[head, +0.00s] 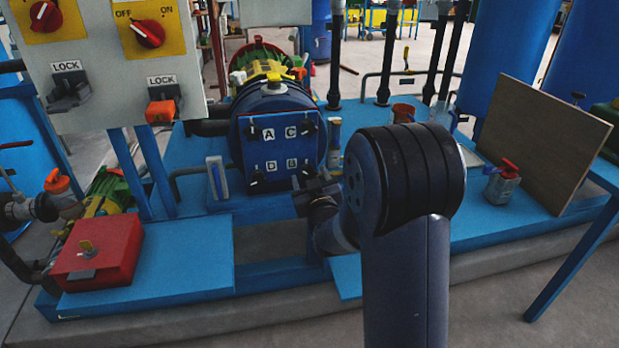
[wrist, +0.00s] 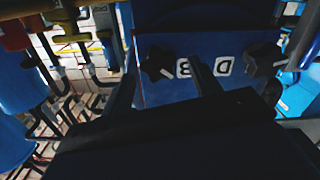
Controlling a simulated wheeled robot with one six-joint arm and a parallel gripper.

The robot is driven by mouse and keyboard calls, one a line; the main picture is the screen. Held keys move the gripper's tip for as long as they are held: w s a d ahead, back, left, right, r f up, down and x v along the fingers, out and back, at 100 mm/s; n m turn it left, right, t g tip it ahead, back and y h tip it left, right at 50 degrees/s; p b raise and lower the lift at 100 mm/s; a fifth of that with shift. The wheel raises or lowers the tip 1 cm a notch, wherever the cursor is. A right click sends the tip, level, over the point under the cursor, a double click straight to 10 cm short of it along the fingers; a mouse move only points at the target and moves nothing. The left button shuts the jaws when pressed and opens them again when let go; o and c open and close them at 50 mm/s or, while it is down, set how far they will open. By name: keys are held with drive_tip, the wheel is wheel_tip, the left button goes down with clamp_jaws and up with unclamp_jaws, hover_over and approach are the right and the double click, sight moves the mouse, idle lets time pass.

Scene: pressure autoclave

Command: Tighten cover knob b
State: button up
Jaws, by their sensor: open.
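The blue square cover (head: 281,150) of the autoclave faces me, with white labels A, C, D and B and a dark knob near each corner. Cover knob b (head: 307,173) is at the lower right, beside the B label, partly hidden by my gripper (head: 314,192). The wrist view shows the cover upside down, with knob b (wrist: 158,63) left of the B label. My gripper (wrist: 163,72) is open and empty, with one finger on each side of knob b in that picture. I cannot tell whether the fingers touch it.
Knob D (wrist: 263,59) sits right of the fingers in the wrist view. A control panel (head: 108,80) with red switches stands left, above a red box (head: 97,252). A wooden board (head: 545,143) leans at right on the blue platform (head: 470,228). Dark pipes rise behind.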

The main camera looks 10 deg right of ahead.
drive_tip(key=shift+w, duration=0.45)
drive_tip(key=c, duration=1)
drive_tip(key=shift+f+m+b, duration=0.1)
drive_tip(key=shift+m+b, duration=0.3)
drive_tip(key=shift+b, duration=0.15)
drive_tip(key=shift+f+m+b, duration=0.15)
drive_tip(key=shift+m+b, duration=0.85)
drive_tip(key=shift+b, duration=0.2)
drive_tip(key=shift+d+m+b, duration=0.1)
drive_tip(key=shift+m+b, duration=0.75)
drive_tip(key=shift+m, duration=0.05)
drive_tip(key=m+b, duration=0.3)
drive_tip(key=m, duration=0.2)
drive_tip(key=shift+d+b, duration=0.15)
drive_tip(key=shift+b, duration=0.2)
drive_tip(key=shift+r+m, duration=0.2)
drive_tip(key=shift+m, duration=0.1)
